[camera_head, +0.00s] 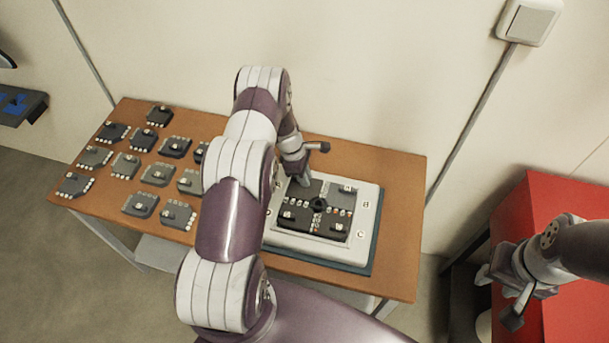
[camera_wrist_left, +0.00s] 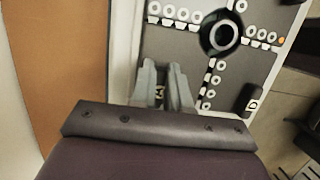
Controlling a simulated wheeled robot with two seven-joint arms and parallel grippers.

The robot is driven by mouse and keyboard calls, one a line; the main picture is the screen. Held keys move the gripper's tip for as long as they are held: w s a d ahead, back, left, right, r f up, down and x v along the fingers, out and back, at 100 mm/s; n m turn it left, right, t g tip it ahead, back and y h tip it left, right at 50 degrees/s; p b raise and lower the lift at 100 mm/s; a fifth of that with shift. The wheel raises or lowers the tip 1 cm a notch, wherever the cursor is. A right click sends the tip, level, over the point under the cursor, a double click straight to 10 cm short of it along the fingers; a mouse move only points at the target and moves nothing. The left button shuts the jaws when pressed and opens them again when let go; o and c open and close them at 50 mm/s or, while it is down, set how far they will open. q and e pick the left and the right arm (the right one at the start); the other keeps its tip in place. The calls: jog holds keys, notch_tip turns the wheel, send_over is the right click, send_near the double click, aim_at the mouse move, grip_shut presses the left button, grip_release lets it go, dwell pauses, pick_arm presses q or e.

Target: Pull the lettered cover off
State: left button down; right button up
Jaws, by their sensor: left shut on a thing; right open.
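The device (camera_head: 374,225) is a pale-framed panel on the table. Its dark grey face has quarter-shaped covers around a black round hub (camera_head: 318,204), with rows of small white round parts. The hub also shows in the wrist view (camera_wrist_left: 220,36). My left gripper (camera_head: 304,182) is at the device's upper-left quarter, shut on the handle of the cover (camera_wrist_left: 160,60) there. Its fingertips (camera_wrist_left: 162,92) hide most of the handle; a small pale mark shows between them. A black handle marked D (camera_wrist_left: 250,102) stands on another quarter. My right gripper (camera_head: 499,296) is open and empty, away from the device.
Several loose dark modules with white round parts, such as one in the middle (camera_head: 158,174), lie on the left of the brown table (camera_head: 398,190). A red cabinet (camera_head: 520,215) stands at the right by my right gripper. A wall box (camera_head: 528,20) is above.

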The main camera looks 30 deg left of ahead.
pick_arm(q)
jog(key=shift+r, duration=0.1)
notch_tip(320, 180, up, 17)
jog(key=p, duration=1.1)
dwell(0.4)
